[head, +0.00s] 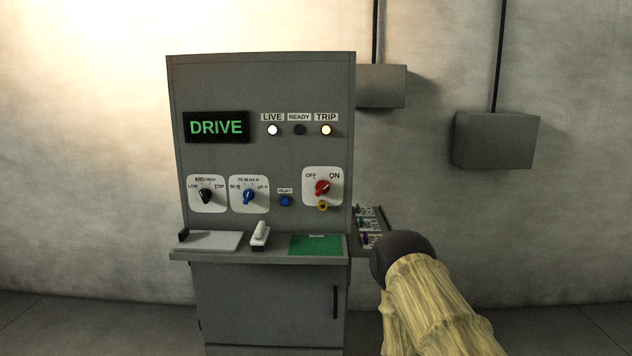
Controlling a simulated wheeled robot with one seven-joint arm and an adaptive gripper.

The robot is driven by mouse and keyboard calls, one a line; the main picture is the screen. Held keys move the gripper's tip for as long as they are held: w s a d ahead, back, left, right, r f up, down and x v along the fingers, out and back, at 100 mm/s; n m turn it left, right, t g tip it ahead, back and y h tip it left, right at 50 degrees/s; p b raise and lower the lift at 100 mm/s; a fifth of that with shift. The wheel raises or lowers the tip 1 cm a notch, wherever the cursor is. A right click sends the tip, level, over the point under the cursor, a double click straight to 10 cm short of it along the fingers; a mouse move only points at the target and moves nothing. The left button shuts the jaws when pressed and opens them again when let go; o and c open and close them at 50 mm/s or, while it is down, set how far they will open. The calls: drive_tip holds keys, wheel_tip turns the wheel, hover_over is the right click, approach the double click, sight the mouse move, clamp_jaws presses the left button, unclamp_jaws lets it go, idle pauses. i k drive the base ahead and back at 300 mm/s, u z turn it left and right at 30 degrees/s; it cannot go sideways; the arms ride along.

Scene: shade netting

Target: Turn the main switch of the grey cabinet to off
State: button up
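The grey cabinet (262,85) stands against the wall in the middle of the head view. Its main switch (322,188) is a red knob on a white plate at the right of the panel, marked OFF at upper left and ON at upper right. The knob looks turned toward ON, but it is small in the picture. A yellow ring (323,206) sits just below it. My arm, in a pale yellow striped cover with a dark rounded end, shows at the lower right, apart from the switch. My gripper's fingers do not show.
Two selector knobs, black (206,196) and blue (248,197), and a blue button (285,201) share the panel. The LIVE lamp (273,130) and TRIP lamp (326,130) are lit. A shelf (262,252) juts out below, holding a green RUN card (316,246).

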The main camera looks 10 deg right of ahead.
sight(322, 187)
drive_tip(key=i, duration=0.8)
drive_tip(key=z, duration=2.9)
drive_tip(key=k, duration=0.95)
drive_tip(key=u, duration=1.85)
